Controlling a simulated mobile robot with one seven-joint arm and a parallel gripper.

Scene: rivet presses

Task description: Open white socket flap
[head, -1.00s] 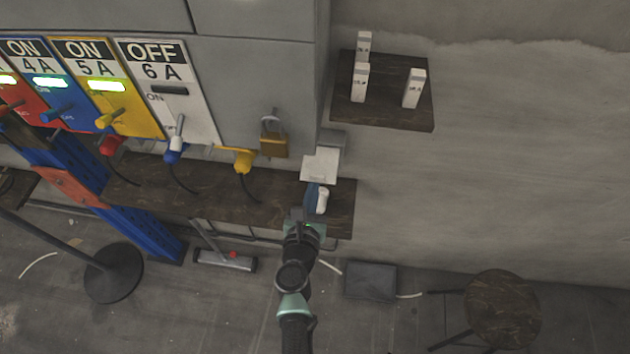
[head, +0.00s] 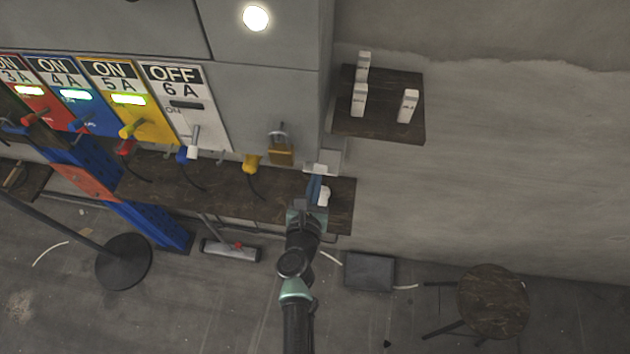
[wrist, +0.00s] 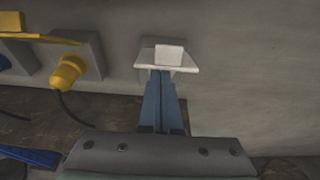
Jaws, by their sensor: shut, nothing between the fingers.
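The white socket flap (head: 322,169) is on a grey box on the wall side, right of the padlock. In the wrist view the white flap (wrist: 184,61) sticks out from the wall, tilted outward, with a small pale square part on it. My gripper (head: 316,178) is shut and empty, its blue fingers pointing up at the flap. In the wrist view the fingertips (wrist: 166,74) meet the flap's near edge from below and seem to touch it. The socket face behind the flap is hidden.
A yellow plug (head: 251,163) and a padlock (head: 281,153) are to the left. A wall shelf (head: 385,127) with white blocks is up right; a stool (head: 493,300) stands below right.

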